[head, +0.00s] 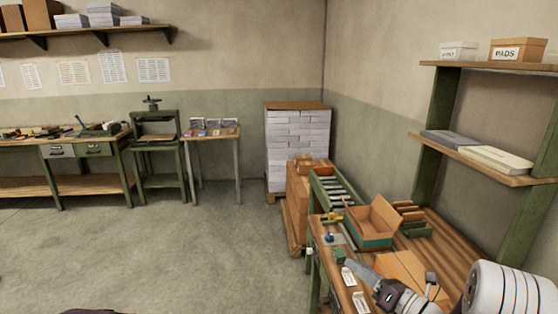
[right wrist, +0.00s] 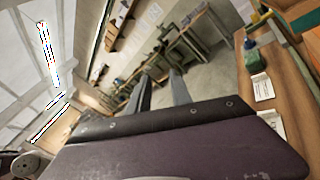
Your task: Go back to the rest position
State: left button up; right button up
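My right arm comes in from the lower right in the head view. Its gripper (head: 356,270) is over the near end of the wooden workbench (head: 455,240), close to a small green block (head: 338,257) and white cards (head: 348,277). In the right wrist view the two fingers of my right gripper (right wrist: 158,85) stand apart with nothing between them. The green block (right wrist: 255,62) and cards (right wrist: 263,88) lie to their right on the bench there. My left gripper is not in view.
An open cardboard box (head: 372,222) stands on the bench, with a roller conveyor (head: 332,188) behind it. Shelves (head: 470,157) rise above the bench at right. A paper stack (head: 297,145) stands in the corner. The concrete floor (head: 190,250) at left is clear.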

jog(key=s+a+f+n+g+y, duration=0.1)
jog(key=s+a+n+g, duration=0.55)
jog(key=a, duration=0.35)
jog(key=s+a+f+n+g+y, duration=0.2)
jog(key=s+a+n+g, duration=0.5)
jog(key=a, duration=0.3)
jog(key=s+d+f+n+g+h, duration=0.2)
jog(key=s+f+n+h, duration=0.1)
jog(key=s+n, duration=0.25)
jog(key=s+d+f+n+g+h, duration=0.1)
jog(key=s+f+n+h, duration=0.3)
jog(key=s, duration=0.3)
jog(key=w+d+f+n+t+h, duration=0.1)
jog(key=d+f+n+h, duration=0.1)
jog(key=d+n, duration=0.4)
jog(key=w+d+f+n+t+h, duration=0.1)
jog(key=w+d+f+n+h, duration=0.1)
jog(key=d+n+h, duration=0.2)
jog(key=shift+w+d+n+t, duration=0.2)
jog(key=shift+d+n+t, duration=0.15)
jog(key=shift+d+n, duration=0.85)
